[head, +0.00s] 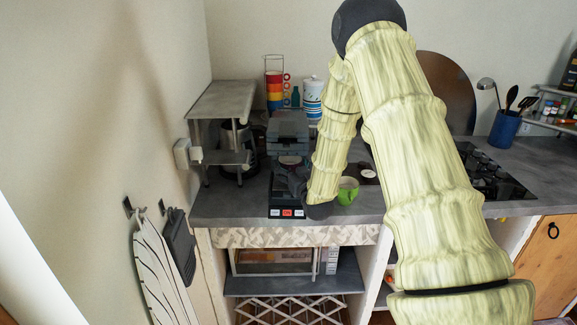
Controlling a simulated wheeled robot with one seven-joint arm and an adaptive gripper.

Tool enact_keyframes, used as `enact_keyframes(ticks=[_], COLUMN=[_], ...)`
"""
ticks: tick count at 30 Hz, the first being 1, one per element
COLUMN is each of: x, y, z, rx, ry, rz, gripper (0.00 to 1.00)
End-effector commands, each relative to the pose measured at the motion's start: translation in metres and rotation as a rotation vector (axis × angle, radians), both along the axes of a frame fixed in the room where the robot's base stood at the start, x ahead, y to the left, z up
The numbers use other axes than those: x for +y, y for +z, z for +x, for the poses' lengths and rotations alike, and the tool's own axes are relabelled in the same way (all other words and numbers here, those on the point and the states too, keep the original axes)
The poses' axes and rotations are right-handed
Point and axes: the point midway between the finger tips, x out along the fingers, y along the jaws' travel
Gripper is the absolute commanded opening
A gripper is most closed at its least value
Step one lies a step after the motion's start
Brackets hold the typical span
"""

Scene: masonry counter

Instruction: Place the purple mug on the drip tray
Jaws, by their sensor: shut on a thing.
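The dark coffee machine (288,132) stands on the counter left of my arm. Its black drip tray (281,192) lies in front, above a strip of small lit buttons. My gripper (295,176) is small and dark against the machine, partly hidden by my wrist, and reaches in over the tray area. It is shut on the purple mug (289,160), of which only a small pinkish-purple part shows under the machine's head. Whether the mug's base touches the tray cannot be told.
A green mug (347,190) stands right of my wrist, close to it. A metal shelf (222,100) with a kettle below is on the left. Stacked coloured cups (275,90) and a white canister (313,97) stand behind. A hob (490,175) lies to the right.

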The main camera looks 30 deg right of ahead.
Motion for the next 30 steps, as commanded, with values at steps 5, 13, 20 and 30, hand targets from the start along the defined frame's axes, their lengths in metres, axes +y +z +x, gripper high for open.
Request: enact_keyframes(ticks=[5, 13, 20, 30], x=[-0.005, -0.005, -0.005, -0.005], y=[-0.002, -0.014, -0.014, -0.017], z=[0.023, 0.023, 0.023, 0.022], rx=[0.002, -0.002, -0.002, -0.001], ry=[0.000, 0.001, 0.001, 0.001], rz=[0.001, 0.000, 0.000, 0.000], gripper=[0.47, 0.47, 0.47, 0.98])
